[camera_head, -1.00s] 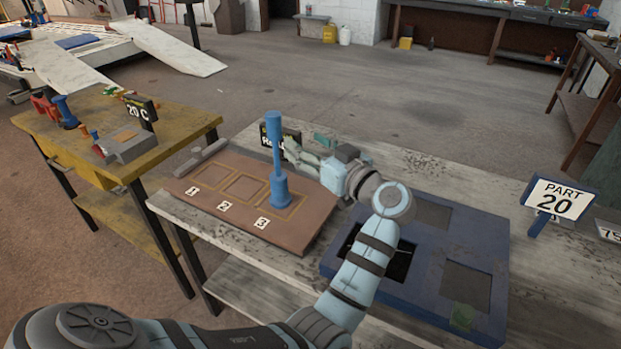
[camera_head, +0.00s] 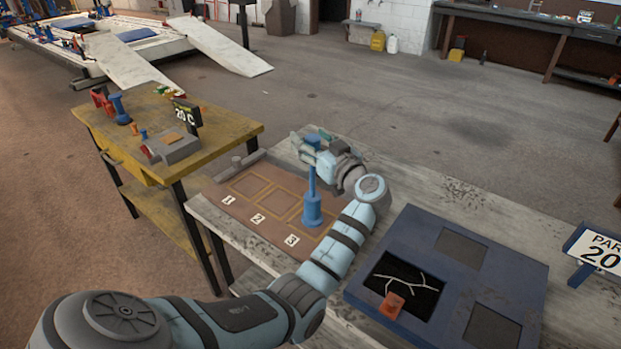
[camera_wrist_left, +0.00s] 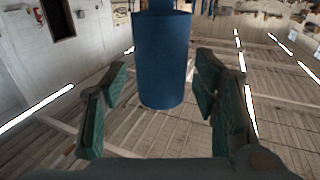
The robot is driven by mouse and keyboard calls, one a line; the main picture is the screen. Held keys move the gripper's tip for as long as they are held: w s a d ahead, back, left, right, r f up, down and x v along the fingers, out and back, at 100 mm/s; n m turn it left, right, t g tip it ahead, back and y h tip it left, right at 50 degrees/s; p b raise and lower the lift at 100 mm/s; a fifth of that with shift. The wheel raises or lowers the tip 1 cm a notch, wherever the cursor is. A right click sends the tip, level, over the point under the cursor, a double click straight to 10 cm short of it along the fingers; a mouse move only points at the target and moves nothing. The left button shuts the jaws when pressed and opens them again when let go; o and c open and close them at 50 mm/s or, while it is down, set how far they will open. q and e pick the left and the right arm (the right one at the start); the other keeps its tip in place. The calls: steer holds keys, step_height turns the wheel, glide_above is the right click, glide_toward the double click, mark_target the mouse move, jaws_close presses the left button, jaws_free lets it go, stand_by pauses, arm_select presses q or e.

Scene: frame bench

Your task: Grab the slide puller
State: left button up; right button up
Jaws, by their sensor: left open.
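The slide puller appears to be the tall blue tool (camera_head: 312,208), with a wide foot and thin shaft, standing upright at the square marked 3 on the brown board. My left gripper (camera_head: 312,147) is at the top of its shaft, its jaws open. In the left wrist view a blue cylinder (camera_wrist_left: 160,60) of the tool sits between the two green-padded fingers (camera_wrist_left: 160,100), with gaps visible on both sides. Part of the tool's top is hidden by the gripper in the head view. My right gripper is not in view.
A dark blue tray (camera_head: 420,232) with square recesses lies right of the board; an orange piece (camera_head: 392,305) sits at one recess. A yellow table (camera_head: 225,137) with small tools and a "20 C" sign stands left. A "PART 20" sign (camera_head: 597,249) is at the right.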

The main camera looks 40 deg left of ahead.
arm_select(q)
steer(key=shift+s+d+r, duration=0.15)
steer(key=shift+d, duration=0.05)
steer(key=c, duration=0.9)
jaws_close()
